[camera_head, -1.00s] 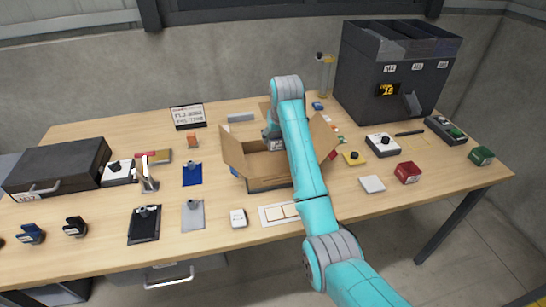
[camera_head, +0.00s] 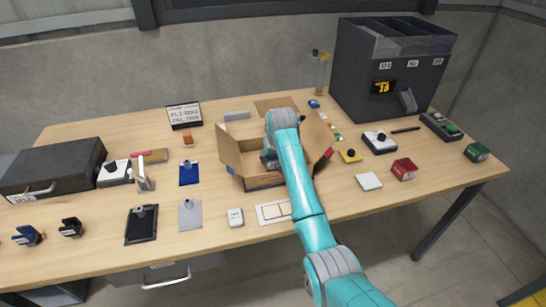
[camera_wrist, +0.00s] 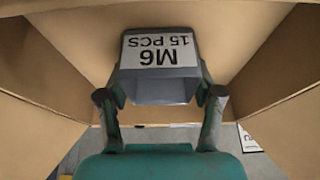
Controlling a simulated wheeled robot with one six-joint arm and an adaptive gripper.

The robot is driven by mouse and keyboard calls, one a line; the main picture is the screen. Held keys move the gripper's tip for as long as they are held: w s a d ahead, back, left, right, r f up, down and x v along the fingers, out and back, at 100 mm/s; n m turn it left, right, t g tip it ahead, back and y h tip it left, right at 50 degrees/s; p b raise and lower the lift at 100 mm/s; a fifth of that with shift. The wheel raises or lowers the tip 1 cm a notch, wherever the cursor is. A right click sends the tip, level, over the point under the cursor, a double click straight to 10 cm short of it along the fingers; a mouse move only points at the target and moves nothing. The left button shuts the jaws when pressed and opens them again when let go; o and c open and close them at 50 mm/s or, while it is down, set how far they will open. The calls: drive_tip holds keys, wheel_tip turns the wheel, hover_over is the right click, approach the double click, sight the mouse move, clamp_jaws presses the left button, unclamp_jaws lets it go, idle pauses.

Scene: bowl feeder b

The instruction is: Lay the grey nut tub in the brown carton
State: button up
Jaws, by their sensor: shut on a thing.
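The brown carton (camera_head: 231,155) stands open on the table, its flaps spread, partly hidden behind my arm in the head view. In the wrist view its cardboard walls (camera_wrist: 245,35) surround my gripper (camera_wrist: 160,100). My gripper is shut on the grey nut tub (camera_wrist: 160,88), one finger on each side. The tub carries a white label reading "M6 15 PCS", upside down in the wrist view. The tub is down among the carton's walls; I cannot tell whether it touches the bottom.
A black case (camera_head: 52,168) lies at the left. A tall dark bin unit (camera_head: 385,75) stands at the back right. Blue (camera_head: 189,173) and grey (camera_head: 190,214) pads lie left of the carton. A red box (camera_head: 404,169) and a white block (camera_head: 368,181) lie right of it.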

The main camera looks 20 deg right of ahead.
drive_tip(key=shift+f, duration=0.1)
drive_tip(key=o, duration=1.1)
drive_tip(key=shift+o, duration=0.2)
drive_tip(key=v, duration=1.2)
